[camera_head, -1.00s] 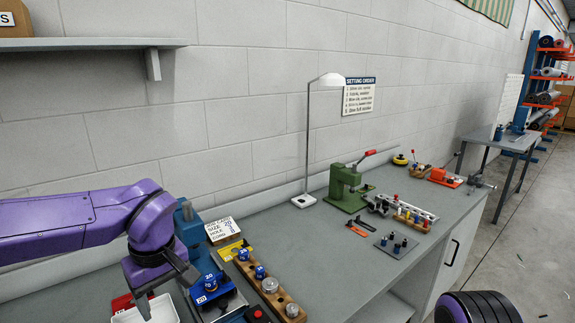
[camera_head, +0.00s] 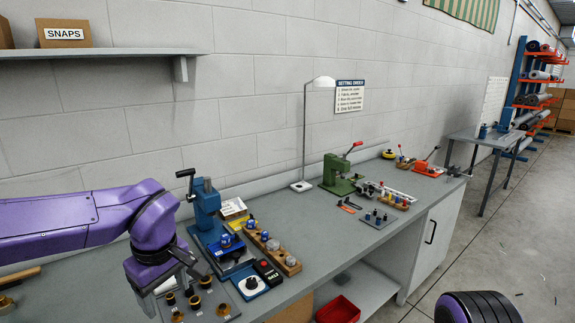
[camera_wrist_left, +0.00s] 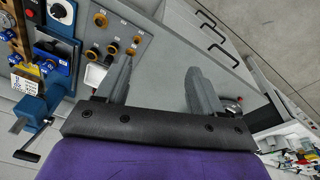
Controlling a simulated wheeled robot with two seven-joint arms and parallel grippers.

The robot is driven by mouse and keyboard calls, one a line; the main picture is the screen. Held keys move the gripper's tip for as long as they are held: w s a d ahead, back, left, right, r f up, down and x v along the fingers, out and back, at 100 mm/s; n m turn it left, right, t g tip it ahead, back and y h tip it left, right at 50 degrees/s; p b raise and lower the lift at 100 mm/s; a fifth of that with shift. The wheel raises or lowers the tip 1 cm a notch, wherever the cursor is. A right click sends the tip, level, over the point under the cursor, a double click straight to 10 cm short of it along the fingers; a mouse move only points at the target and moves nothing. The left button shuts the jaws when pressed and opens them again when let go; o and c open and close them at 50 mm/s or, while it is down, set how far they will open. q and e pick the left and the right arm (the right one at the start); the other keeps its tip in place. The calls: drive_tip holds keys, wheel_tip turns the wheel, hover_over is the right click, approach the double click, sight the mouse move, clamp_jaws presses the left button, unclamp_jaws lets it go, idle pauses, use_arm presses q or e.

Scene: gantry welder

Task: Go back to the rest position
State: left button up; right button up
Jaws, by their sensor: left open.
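My left gripper (camera_head: 172,286) is at the lower left in the head view, at the end of the purple left arm, above the bench. In the left wrist view its two grey fingers (camera_wrist_left: 158,88) stand wide apart with nothing between them. A grey plate with several brass pieces (camera_head: 207,300) lies beside it on the bench; the plate also shows in the left wrist view (camera_wrist_left: 138,40). The blue press (camera_head: 206,212) stands behind the gripper. My right gripper is not in view.
The grey bench (camera_head: 325,232) runs along the wall, with a wooden block of pieces (camera_head: 270,252), a green press (camera_head: 338,175) and a lamp (camera_head: 303,185). A shelf (camera_head: 90,52) hangs above on the left. A red bin (camera_head: 338,310) sits below the bench top.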

use_arm(q)
drive_tip(key=w+a+f+n+t+y+b, duration=0.2)
drive_tip(key=w+a+f+n+t+y, duration=0.3)
drive_tip(key=f, duration=0.4)
drive_tip(key=s+a+f+m+t+b, duration=0.1)
drive_tip(key=s+f, duration=0.1)
drive_tip(key=f, duration=0.7)
drive_tip(key=s+a+f+m+t+b, duration=0.1)
drive_tip(key=s+f+m+b, duration=0.15)
drive_tip(key=f, duration=0.65)
drive_tip(key=s+f+m+g+h+b, duration=0.1)
drive_tip(key=s+f+m+g+b, duration=0.1)
drive_tip(key=s+f, duration=0.9)
drive_tip(key=s+f+m+g+h+b, duration=0.1)
drive_tip(key=s+f+m+g+b, duration=0.1)
drive_tip(key=s+f, duration=0.9)
drive_tip(key=s+m+g, duration=0.1)
drive_tip(key=s+m, duration=0.1)
drive_tip(key=s, duration=0.2)
drive_tip(key=shift+s+a+f+h, duration=0.15)
drive_tip(key=shift+s+a+h, duration=0.15)
drive_tip(key=shift+a+h, duration=0.1)
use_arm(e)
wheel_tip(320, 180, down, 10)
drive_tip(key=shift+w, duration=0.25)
